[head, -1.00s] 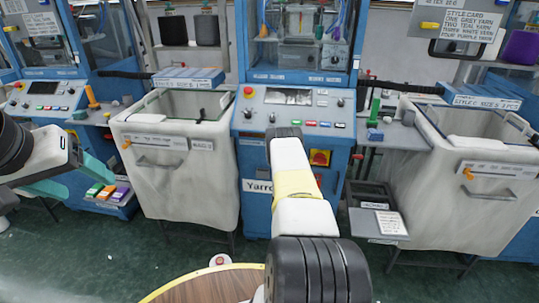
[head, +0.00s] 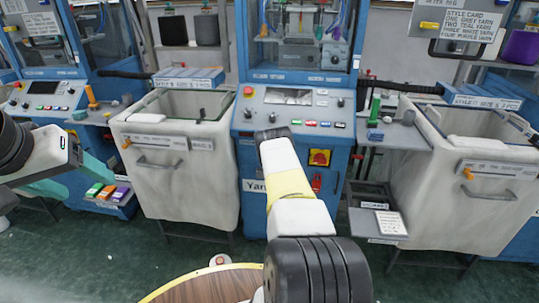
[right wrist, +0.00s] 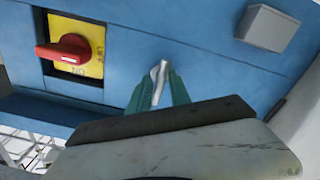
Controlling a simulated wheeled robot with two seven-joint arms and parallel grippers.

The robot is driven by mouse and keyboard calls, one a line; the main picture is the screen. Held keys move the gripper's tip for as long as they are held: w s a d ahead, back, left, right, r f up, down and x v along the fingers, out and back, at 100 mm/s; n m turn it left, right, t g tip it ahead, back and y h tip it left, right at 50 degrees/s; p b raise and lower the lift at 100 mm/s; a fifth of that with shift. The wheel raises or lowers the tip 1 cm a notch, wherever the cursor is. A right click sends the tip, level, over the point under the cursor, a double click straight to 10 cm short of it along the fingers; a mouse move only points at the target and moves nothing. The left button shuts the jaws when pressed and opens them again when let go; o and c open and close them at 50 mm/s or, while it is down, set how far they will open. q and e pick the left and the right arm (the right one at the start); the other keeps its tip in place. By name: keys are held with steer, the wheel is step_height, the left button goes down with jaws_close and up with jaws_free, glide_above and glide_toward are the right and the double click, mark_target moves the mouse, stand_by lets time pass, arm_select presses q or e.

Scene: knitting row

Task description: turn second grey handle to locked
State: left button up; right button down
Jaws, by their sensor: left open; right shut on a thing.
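A small grey handle (right wrist: 159,75) stands out from a blue panel in the right wrist view. The two teal fingers of my right gripper (right wrist: 158,88) are shut on it, one on each side. Its visible end is tilted slightly from upright in that view. In the head view my right arm hides this gripper and the handle, in front of the middle blue machine (head: 290,112). My left gripper (head: 70,178) is open and empty at the left, its teal fingers spread. I cannot tell the handle's locked mark.
A red rotary switch on a yellow plate (right wrist: 85,29) is left of the handle, and a grey box (right wrist: 267,27) is right of it. White fabric bins (head: 180,185) flank the machine. A round wooden table (head: 205,288) is in front.

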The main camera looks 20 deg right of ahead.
steer(key=c, duration=1.5)
jaws_free()
steer(key=shift+o, duration=0.2)
steer(key=v, duration=0.7)
steer(key=shift+s+a, duration=0.25)
steer(key=shift+s, duration=0.1)
